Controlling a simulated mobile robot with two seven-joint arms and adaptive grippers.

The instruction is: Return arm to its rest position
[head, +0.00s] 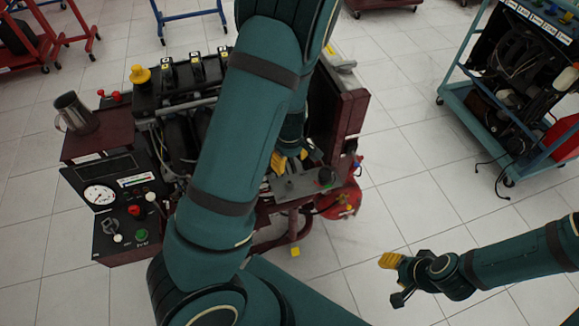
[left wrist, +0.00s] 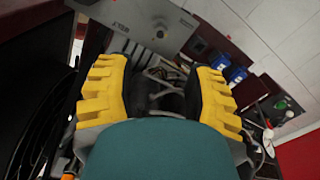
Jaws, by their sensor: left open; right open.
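My left arm (head: 238,125) reaches up across the middle of the head view, over the dark red engine trainer. My left gripper (head: 290,160) is partly hidden behind this arm; its yellow fingertips show just above a grey plate (head: 297,186) on the trainer's right side. In the left wrist view, the yellow fingers of my left gripper (left wrist: 160,90) stand wide apart with nothing held between them. A grey metal plate with a round knob (left wrist: 150,32) lies beyond them. My right gripper (head: 396,279) is open and empty over the floor at the lower right.
The engine trainer's control panel (head: 128,212) with a gauge stands left of my arm. A metal mug (head: 75,112) stands on its upper left. A red round object (head: 338,203) is beside its right side. A teal cart (head: 466,100) stands at the right. Tiled floor (head: 400,180) lies clear between.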

